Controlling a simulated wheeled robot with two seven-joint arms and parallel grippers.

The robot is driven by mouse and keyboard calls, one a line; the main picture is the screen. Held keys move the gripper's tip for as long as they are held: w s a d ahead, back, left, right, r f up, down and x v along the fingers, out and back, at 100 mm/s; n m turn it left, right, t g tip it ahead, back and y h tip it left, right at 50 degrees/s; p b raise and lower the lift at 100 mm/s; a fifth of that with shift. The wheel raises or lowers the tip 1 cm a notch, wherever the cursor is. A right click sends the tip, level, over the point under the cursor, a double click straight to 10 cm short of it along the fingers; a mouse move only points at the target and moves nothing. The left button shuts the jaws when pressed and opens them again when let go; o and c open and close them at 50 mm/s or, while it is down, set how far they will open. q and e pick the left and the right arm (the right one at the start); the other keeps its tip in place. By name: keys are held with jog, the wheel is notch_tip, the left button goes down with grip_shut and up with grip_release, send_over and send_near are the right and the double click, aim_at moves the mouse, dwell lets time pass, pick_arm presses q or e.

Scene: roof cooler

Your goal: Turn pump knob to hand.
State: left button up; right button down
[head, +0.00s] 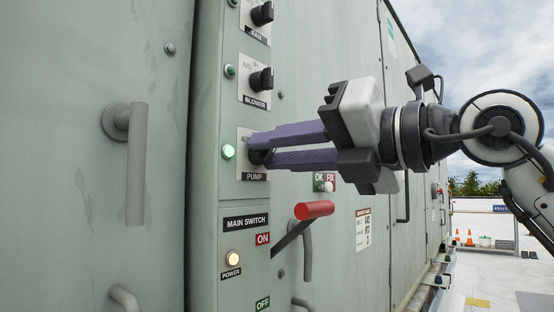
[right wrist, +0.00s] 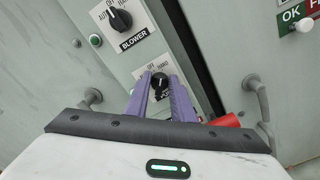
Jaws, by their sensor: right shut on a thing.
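The pump knob (right wrist: 159,82) is black and sits on a pale plate labelled PUMP, below the blower knob. In the right wrist view it lies between the two purple fingers of my right gripper, which is shut on it. In the head view my right gripper (head: 258,151) reaches in from the right, and its fingertips cover most of the knob. OFF and HAND show on the plate in the wrist view; the knob's pointing direction I cannot tell. A green lamp (head: 228,151) glows left of the plate. My left gripper is not in view.
The blower knob (head: 262,79) and fan knob (head: 262,13) stand out above. Below are the main switch's red-ended lever (head: 314,209) and a lit power lamp (head: 232,258). A door handle (head: 136,165) juts out at left. Open roof lies at right.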

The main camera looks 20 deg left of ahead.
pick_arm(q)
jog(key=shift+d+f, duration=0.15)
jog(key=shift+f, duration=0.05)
pick_arm(e)
jog(key=shift+m, duration=0.6)
jog(key=c, duration=1.5)
grip_release()
jog(key=shift+c, duration=0.2)
jog(key=shift+d, duration=0.15)
jog(key=shift+s+d+b, duration=0.1)
jog(key=shift+d+b, duration=0.2)
jog(key=shift+b, duration=0.05)
pick_arm(q)
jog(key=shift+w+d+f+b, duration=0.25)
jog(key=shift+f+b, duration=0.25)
jog(key=shift+b, duration=0.4)
pick_arm(e)
jog(key=v, duration=0.9)
jog(key=shift+d, duration=0.2)
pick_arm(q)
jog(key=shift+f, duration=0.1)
pick_arm(e)
jog(key=shift+s, duration=0.1)
